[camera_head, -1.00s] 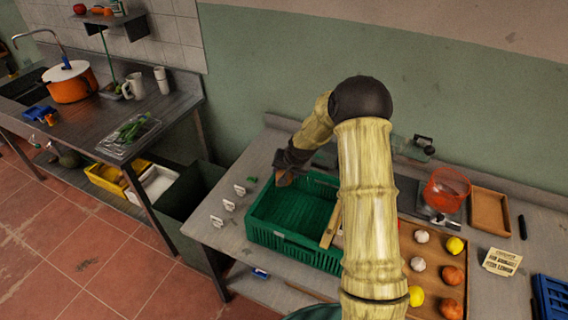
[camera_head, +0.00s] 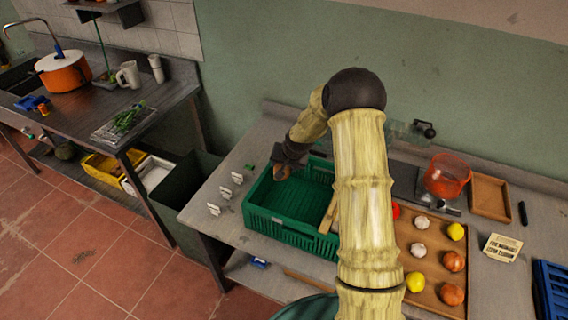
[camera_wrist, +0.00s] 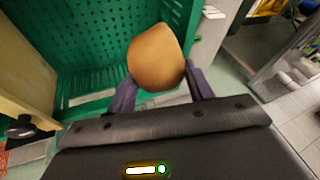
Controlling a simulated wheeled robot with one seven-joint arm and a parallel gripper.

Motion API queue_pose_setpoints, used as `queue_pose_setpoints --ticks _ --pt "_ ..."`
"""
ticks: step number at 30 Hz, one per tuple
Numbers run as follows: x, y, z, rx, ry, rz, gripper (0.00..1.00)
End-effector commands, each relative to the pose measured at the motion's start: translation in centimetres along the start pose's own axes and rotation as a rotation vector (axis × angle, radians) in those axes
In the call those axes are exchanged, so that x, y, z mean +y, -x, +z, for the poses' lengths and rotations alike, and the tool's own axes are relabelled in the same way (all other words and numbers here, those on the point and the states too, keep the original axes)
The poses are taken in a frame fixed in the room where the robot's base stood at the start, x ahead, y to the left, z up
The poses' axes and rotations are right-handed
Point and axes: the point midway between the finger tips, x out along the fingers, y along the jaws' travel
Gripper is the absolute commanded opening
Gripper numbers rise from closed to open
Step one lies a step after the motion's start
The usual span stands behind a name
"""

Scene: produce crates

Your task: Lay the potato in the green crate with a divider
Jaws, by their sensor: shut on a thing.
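The green crate (camera_head: 290,234) stands on the counter, left of my arm in the head view. A pale wooden divider (camera_head: 330,214) shows at its right side, partly hidden by my arm. My gripper (camera_head: 283,170) is over the far left part of the crate. In the wrist view my gripper (camera_wrist: 160,90) is shut on the potato (camera_wrist: 156,56), a smooth brown oval between the two fingers. The green crate wall and floor (camera_wrist: 85,40) show behind the potato. Whether the potato touches the crate cannot be told.
A wooden tray (camera_head: 447,309) with several round fruits and vegetables lies right of my arm. A red bowl on a scale (camera_head: 446,175) and a small brown tray (camera_head: 489,197) stand behind it. White tags (camera_head: 225,193) stand left of the crate.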

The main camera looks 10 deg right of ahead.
Motion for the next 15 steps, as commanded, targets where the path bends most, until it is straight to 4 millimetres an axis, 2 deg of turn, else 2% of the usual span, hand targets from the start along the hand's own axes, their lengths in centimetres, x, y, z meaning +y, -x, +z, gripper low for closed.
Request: queue_pose_setpoints --ticks 1,15 --pt "0.2 -0.7 0.2 0.001 0.000 0.000 0.26" --pt "1.3 -4.0 1.6 0.000 0.000 0.000 0.26"
